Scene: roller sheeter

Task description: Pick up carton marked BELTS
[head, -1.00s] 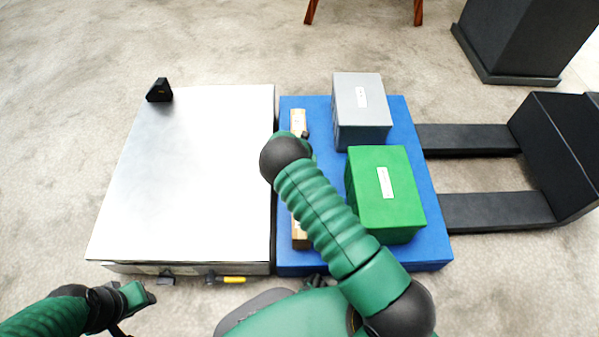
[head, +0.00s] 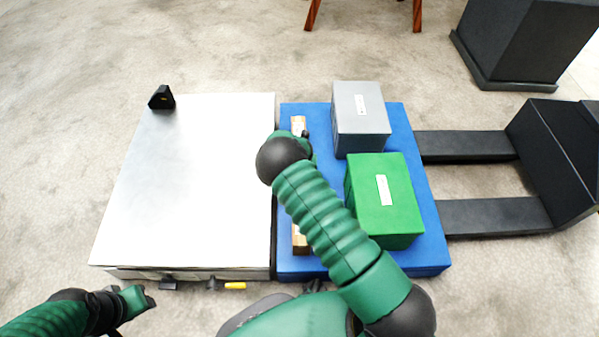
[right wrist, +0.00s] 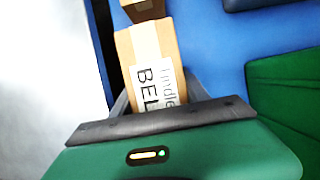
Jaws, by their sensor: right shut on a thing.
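The carton marked BELTS (right wrist: 150,55) is a tan box with a white label reading "BEL" and part of another word in the right wrist view; the rest is hidden by my gripper. My right gripper (right wrist: 155,100) is shut on it, with dark fingers along its sides. In the head view my right forearm hides most of this grip. Tan carton parts show beyond my wrist (head: 298,124) and nearer to me (head: 300,240); I cannot tell which belongs to BELTS. My left gripper (head: 148,301) is low at the left, away from the cartons; its opening is unclear.
A blue platform (head: 425,225) bears a grey box (head: 360,115) and a green box (head: 385,195) right of my arm. Another tan carton (right wrist: 143,8) lies just beyond BELTS. A pale flat-topped machine (head: 190,185) adjoins on the left. Black forks (head: 490,215) reach in from the right.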

